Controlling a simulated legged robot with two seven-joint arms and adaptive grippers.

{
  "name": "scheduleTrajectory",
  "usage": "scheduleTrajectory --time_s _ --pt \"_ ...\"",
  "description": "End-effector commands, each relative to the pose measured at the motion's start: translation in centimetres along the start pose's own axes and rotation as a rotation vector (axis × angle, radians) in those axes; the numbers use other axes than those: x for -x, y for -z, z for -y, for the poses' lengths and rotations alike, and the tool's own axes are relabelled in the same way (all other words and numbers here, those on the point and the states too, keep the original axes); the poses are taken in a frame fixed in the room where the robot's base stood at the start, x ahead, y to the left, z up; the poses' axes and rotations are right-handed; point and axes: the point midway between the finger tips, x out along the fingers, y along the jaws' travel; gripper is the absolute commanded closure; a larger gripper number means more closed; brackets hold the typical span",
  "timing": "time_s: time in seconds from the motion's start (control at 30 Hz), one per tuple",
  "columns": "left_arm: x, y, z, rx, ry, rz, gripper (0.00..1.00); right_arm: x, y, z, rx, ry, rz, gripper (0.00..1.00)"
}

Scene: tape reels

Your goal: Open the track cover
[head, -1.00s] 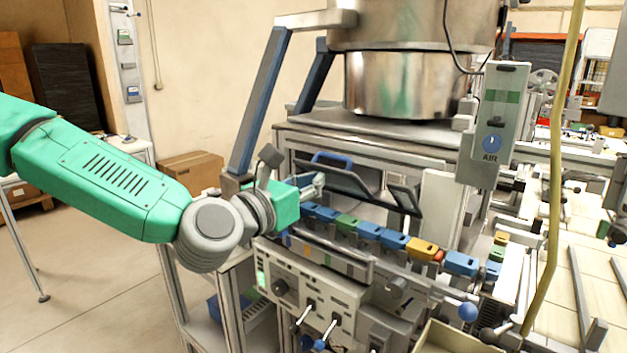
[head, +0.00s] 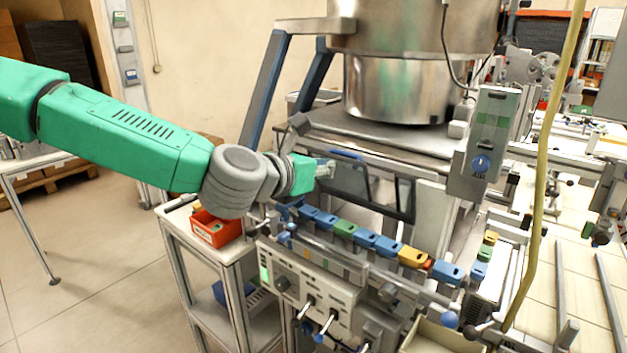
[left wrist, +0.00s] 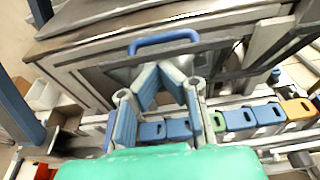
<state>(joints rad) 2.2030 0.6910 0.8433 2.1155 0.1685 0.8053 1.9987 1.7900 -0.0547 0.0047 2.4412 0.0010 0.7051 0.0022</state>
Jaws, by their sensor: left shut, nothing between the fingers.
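The track cover (head: 377,188) is a dark-framed see-through panel behind the row of coloured blocks. In the head view it stands steep, leaning against the machine front below the steel bowl. Its blue handle (head: 346,155) is at the upper edge and also shows in the left wrist view (left wrist: 164,38). My left gripper (head: 327,168) is at the cover's left end, just below the handle. In the left wrist view its fingers (left wrist: 165,74) are drawn together with nothing between them; the handle lies beyond them. I cannot tell whether they touch the cover. My right gripper is not in view.
Blue, green and yellow blocks (head: 365,237) line the track in front of the cover. A control panel (head: 310,290) with levers is below. The AIR box (head: 490,140) and a yellow hose (head: 545,150) stand at the right. A red bin (head: 215,230) sits on the left cart.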

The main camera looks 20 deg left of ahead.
Motion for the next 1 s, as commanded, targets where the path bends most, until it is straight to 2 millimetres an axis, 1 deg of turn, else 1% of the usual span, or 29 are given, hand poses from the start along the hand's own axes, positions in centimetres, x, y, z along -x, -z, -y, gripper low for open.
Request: scheduleTrajectory --time_s 0.1,0.4,1.0 --pt "-0.8 -0.5 0.0 0.001 -0.001 0.002 1.00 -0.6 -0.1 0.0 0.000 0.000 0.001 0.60" --pt "-1.8 -1.6 0.0 0.000 0.000 0.003 1.00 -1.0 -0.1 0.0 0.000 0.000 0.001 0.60" --pt "-2.1 -1.8 0.0 0.000 -0.001 0.002 1.00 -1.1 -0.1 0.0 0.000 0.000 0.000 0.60"
